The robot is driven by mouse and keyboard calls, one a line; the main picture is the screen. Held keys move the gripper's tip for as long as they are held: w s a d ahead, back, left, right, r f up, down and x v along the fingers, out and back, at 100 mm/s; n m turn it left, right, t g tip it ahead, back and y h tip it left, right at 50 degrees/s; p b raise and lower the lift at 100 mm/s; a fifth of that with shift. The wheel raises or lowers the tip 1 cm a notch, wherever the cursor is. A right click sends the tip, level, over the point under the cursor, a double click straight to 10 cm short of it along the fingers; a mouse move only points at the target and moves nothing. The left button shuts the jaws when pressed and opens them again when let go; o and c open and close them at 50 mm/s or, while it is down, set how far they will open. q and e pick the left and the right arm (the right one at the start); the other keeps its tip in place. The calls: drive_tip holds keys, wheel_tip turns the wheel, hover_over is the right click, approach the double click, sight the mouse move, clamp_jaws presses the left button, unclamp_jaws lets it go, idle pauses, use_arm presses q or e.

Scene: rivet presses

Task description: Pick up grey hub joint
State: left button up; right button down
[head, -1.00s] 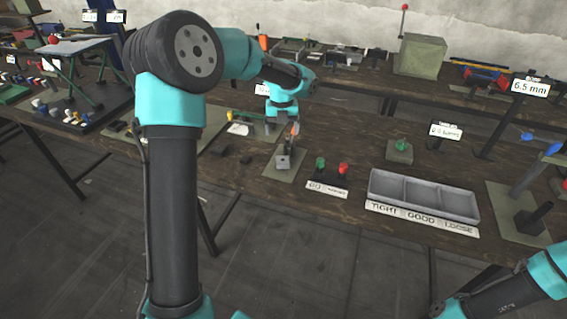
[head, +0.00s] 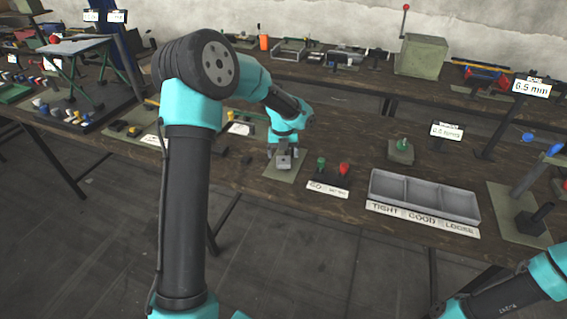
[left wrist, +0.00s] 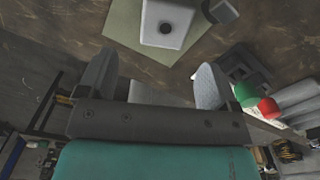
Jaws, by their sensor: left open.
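A light grey block with a dark round hole, which looks like the grey hub joint (left wrist: 167,24), sits on a green-grey mat (left wrist: 124,25) in the left wrist view. In the head view the grey block (head: 284,162) shows low on the same mat, just below my left gripper (head: 284,149), which partly covers it. My left gripper (left wrist: 156,64) is open. In the left wrist view its two fingers stand apart with nothing between them, and the block lies beyond their tips. My right arm shows at the lower right of the head view, its gripper out of the picture.
A green knob (head: 321,164) and a red knob (head: 344,169) stand just right of the mat. A grey three-part tray (head: 372,186) labelled TIGHT, GOOD, LOOSE is further right. A green part (head: 402,144) stands on a plate behind. The table's front edge is close.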

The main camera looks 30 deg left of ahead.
sight(284, 164)
use_arm(q)
drive_tip(key=shift+d+f, duration=0.1)
drive_tip(key=shift+f, duration=2.5)
drive_tip(key=c, duration=1.1)
drive_tip(key=shift+r, duration=0.1)
drive_tip(key=shift+w+r, duration=0.1)
drive_tip(key=shift+r, duration=1.65)
drive_tip(key=s+d+r, duration=0.1)
drive_tip(key=s+d, duration=0.7)
drive_tip(key=s, duration=0.5)
drive_tip(key=shift+s+d+r, duration=0.15)
drive_tip(key=shift+s+r, duration=0.05)
drive_tip(key=shift+s, duration=0.2)
